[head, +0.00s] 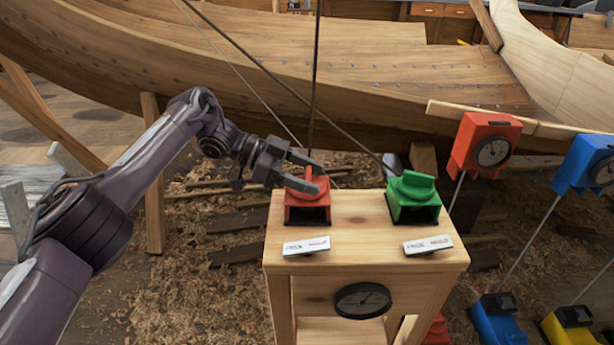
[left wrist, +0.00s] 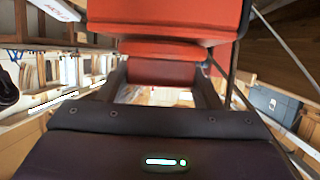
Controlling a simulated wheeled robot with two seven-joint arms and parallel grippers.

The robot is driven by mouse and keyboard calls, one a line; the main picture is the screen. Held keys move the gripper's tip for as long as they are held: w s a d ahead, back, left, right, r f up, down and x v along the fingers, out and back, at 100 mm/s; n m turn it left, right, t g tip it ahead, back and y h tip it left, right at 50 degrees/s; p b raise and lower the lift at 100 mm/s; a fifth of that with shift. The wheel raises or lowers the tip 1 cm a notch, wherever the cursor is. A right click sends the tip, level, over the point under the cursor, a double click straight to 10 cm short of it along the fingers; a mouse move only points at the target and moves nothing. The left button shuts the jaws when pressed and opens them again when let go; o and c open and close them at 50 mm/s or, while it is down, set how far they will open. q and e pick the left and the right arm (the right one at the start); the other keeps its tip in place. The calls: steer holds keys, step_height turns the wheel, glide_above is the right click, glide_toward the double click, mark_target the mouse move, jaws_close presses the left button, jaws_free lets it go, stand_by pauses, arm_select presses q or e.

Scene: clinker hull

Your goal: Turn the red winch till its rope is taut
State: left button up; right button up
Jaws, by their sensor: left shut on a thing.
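The red winch (head: 307,208) stands on the left of the wooden stand's top, with a red knob on its upper side. My left gripper (head: 311,174) comes in from the left and is shut on that knob, one finger on each side. In the left wrist view the red knob (left wrist: 165,50) sits between the fingers, with the larger red body above it. A dark rope (head: 315,75) runs almost straight up from behind the winch. The gripper hides where it meets the winch, and I cannot tell how tight it is. My right gripper is not in view.
A green winch (head: 414,196) stands on the right of the stand (head: 360,235). Two white labels lie in front, and a round black gauge (head: 362,300) is below. The wooden hull (head: 300,60) fills the back. Red (head: 485,145) and blue (head: 588,160) gauge boxes hang at right.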

arm_select(q)
steer(key=o, duration=1)
